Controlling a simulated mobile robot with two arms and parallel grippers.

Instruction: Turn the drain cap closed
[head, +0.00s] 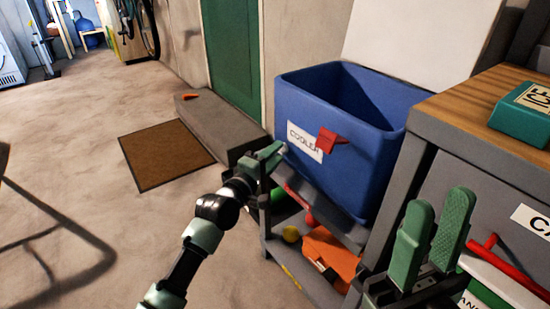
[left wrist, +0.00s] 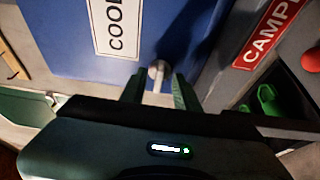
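The blue cooler (head: 340,140) stands open-topped on a grey shelf, with a white label on its front. A red part (head: 331,138) sticks out beside the label. My left gripper (head: 272,153) is at the cooler's lower left front. In the left wrist view, a small pale round-ended piece, seemingly the drain cap (left wrist: 157,72), shows on the cooler wall (left wrist: 70,50). It lies between and just beyond my left fingertips (left wrist: 157,88), which are apart; contact cannot be told. The head view hides this piece. My right gripper (head: 438,215) is open and empty, beside the bench.
A wooden-topped bench (head: 470,105) with a green box (head: 522,118) stands right. A step (head: 222,130) and brown mat (head: 165,155) lie left; the floor there is open.

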